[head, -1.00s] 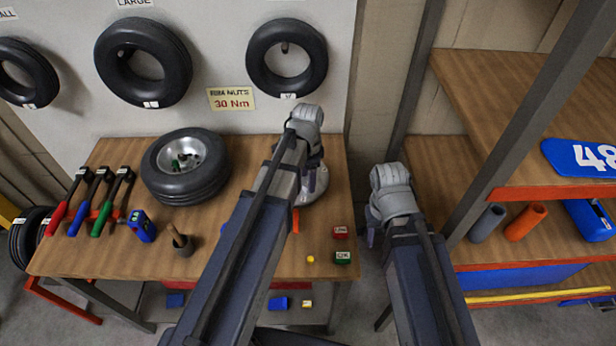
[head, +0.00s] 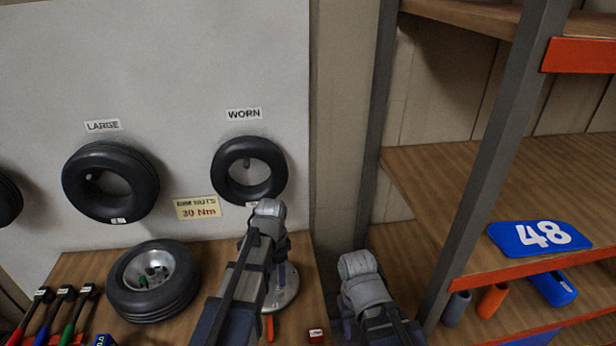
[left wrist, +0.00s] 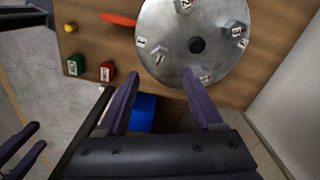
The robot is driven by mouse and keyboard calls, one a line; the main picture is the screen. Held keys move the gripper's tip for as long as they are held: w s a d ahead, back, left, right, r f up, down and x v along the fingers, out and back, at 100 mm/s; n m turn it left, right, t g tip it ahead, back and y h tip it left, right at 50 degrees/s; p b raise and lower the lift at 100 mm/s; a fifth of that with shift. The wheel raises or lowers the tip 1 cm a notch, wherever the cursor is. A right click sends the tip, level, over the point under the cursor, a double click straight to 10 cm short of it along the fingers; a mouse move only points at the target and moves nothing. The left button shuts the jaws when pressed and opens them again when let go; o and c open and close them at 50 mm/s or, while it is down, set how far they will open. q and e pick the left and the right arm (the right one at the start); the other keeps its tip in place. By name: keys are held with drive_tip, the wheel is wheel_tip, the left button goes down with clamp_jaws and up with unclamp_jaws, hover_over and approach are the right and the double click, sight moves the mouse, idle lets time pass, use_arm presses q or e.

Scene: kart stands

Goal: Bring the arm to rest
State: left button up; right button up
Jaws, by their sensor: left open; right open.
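My left gripper (head: 276,272) is over the right part of the workbench, above a silver disc (head: 287,296). In the left wrist view its two purple fingers (left wrist: 160,84) stand apart with nothing between them. The disc (left wrist: 195,45) lies flat beyond the fingertips and carries several numbered nuts. My right gripper (head: 342,326) is low in the head view, between bench and shelf, mostly hidden by its own wrist. Its purple fingers show apart at the left edge of the left wrist view (left wrist: 20,148).
A wheel with a tire (head: 153,281) lies on the bench. An orange tool (left wrist: 118,19), a red block (left wrist: 107,71), a green block (left wrist: 76,65) and a yellow piece (left wrist: 70,28) lie near the disc. The shelf post (head: 490,170) stands right of my right arm.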

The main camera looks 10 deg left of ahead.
use_arm(q)
drive_tip(key=s+d+f+n+b, duration=0.3)
drive_tip(key=s+d, duration=0.2)
drive_tip(key=s, duration=0.2)
drive_tip(key=s+d+f+n+y+b, duration=0.1)
drive_tip(key=s+d+f+n+b, duration=0.2)
drive_tip(key=s, duration=0.4)
drive_tip(key=d+n, duration=0.1)
drive_tip(key=d, duration=0.1)
drive_tip(key=shift+s+d+f+b, duration=0.2)
drive_tip(key=shift+d+f+b, duration=0.1)
drive_tip(key=shift+f+b, duration=0.05)
idle(0.9)
